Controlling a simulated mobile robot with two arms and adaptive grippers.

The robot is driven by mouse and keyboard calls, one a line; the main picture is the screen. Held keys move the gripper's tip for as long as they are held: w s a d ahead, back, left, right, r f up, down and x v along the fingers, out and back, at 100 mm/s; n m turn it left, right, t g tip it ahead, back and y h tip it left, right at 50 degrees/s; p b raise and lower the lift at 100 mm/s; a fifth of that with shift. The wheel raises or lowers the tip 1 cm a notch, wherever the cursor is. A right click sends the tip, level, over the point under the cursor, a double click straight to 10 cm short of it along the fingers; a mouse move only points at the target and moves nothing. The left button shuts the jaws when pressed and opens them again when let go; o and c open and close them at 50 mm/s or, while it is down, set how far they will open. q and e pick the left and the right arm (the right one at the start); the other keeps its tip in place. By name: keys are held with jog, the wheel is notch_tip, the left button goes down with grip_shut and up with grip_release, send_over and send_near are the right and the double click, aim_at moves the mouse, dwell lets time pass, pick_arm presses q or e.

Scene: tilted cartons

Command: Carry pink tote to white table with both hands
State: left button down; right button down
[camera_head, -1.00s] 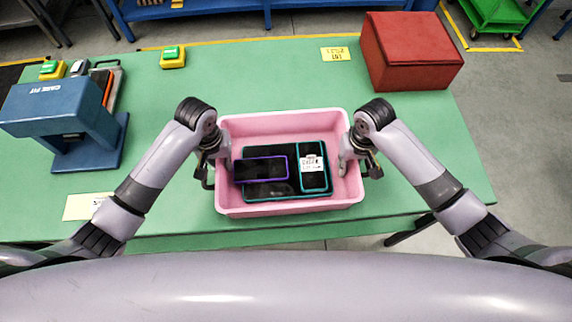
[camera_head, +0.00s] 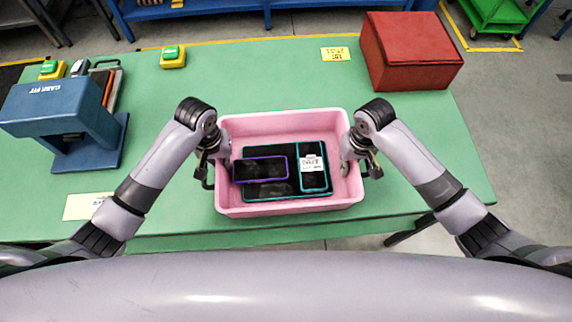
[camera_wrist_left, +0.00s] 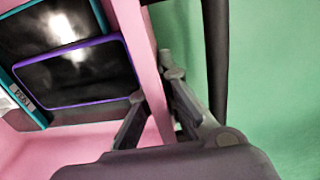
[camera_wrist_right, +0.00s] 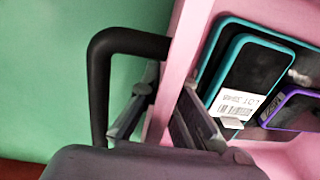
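The pink tote (camera_head: 290,208) sits level near the front edge of the green table. It holds dark phone-like devices, one with a purple rim (camera_head: 260,170) and one with a teal rim and white label (camera_head: 312,167). My left gripper (camera_head: 222,165) is at the tote's left wall; in the left wrist view its fingers (camera_wrist_left: 155,86) lie on both sides of that wall and look closed on it. My right gripper (camera_head: 352,155) is at the right wall, its fingers (camera_wrist_right: 168,86) likewise closed around the wall. No white table is in view.
The green table (camera_head: 260,75) carries a blue press-like stand (camera_head: 55,105) at left and a red box (camera_head: 408,52) at back right. Yellow-green button boxes (camera_head: 173,57) stand at the back.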

aim_at(222, 160)
pick_arm(q)
jog(key=shift+w+r, duration=0.15)
jog(key=shift+r, duration=0.05)
pick_arm(e)
jog(key=shift+w+r, duration=0.15)
jog(key=shift+r, duration=0.05)
